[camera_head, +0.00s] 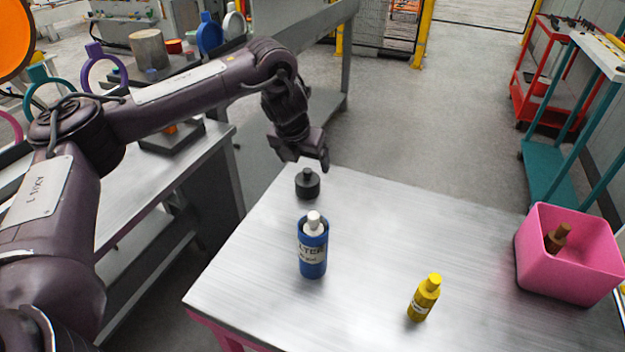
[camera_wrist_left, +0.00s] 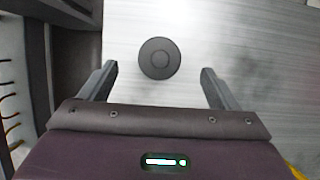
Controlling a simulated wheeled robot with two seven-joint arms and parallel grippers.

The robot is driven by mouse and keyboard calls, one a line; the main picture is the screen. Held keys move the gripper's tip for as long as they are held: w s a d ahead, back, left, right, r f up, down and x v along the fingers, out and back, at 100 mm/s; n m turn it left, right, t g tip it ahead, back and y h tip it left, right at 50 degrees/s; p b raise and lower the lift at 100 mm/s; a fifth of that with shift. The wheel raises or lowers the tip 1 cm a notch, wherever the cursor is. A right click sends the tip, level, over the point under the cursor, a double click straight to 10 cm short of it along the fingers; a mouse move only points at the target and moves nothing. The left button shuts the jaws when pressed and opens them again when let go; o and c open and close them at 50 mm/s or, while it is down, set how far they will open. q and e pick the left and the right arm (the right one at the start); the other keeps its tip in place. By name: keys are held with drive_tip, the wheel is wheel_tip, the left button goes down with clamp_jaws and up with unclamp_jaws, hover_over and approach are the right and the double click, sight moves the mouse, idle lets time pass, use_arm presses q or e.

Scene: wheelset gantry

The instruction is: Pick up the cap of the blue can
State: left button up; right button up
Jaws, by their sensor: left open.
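The blue can (camera_head: 313,252) stands upright on the metal table, with a white top (camera_head: 314,222) showing no dark cap on it. My left gripper (camera_head: 304,162) is open above and behind the black piece. In the left wrist view the black piece lies ahead of and between the open fingers (camera_wrist_left: 158,75), touching neither. My right gripper is out of view.
The metal table (camera_head: 375,225) also holds a yellow bottle (camera_head: 424,299) at front right. A pink bin (camera_head: 561,262) at the right holds a brown bottle (camera_head: 557,238). The table's middle is clear. A second bench (camera_head: 150,190) with clutter stands at left.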

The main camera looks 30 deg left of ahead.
sight(307, 170)
use_arm(q)
drive_tip(key=shift+p+x, duration=0.4)
drive_tip(key=shift+x, duration=0.85)
drive_tip(key=x, duration=0.3)
drive_tip(key=shift+d, duration=0.1)
drive_tip(key=c, duration=1)
drive_tip(key=shift+c, duration=0.4)
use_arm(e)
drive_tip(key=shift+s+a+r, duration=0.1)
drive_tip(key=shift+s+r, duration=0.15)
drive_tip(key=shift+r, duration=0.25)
